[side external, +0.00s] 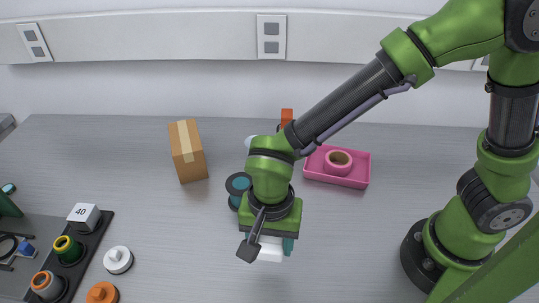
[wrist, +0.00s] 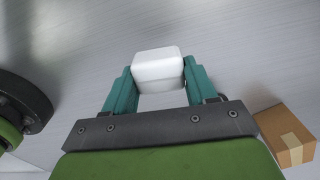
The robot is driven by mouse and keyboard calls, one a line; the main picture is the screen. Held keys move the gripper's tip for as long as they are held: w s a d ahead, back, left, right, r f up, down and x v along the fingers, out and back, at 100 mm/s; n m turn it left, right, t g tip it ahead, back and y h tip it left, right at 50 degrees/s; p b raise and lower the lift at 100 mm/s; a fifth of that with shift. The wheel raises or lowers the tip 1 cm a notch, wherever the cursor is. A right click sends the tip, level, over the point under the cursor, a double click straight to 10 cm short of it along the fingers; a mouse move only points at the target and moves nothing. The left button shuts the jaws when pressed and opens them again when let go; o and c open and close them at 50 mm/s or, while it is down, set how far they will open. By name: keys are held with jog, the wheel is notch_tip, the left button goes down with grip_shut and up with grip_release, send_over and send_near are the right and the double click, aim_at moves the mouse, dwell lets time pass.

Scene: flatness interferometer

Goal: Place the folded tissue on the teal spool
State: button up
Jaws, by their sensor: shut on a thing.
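My gripper (wrist: 158,76) has teal fingers and is shut on a white, rounded block-like thing, the folded tissue (wrist: 158,62). In the side external view the tissue (side external: 270,250) shows below my gripper (side external: 273,244), at the front middle of the table; I cannot tell its exact height. The teal spool (side external: 237,186) has dark flanges and stands on the table behind and left of the gripper. My wrist hides part of its right side. The spool is not seen in the wrist view.
A cardboard box (side external: 188,151) stands back left; it also shows in the wrist view (wrist: 288,137). A pink tray (side external: 349,180) holds a pink ring (side external: 338,161) at right. An orange thing (side external: 287,116) is behind my arm. A black rack (side external: 82,253) and white puck (side external: 118,260) are front left.

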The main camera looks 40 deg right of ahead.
jog(key=w+d+r+n, duration=0.1)
jog(key=w+d+r, duration=0.15)
jog(key=d, duration=0.45)
jog(key=w+d+r, duration=0.1)
jog(key=d+r, duration=0.2)
jog(key=d, duration=0.3)
send_over(241, 181)
jog(key=shift+f, duration=2.5)
jog(key=shift+f, duration=0.1)
jog(key=o, duration=1)
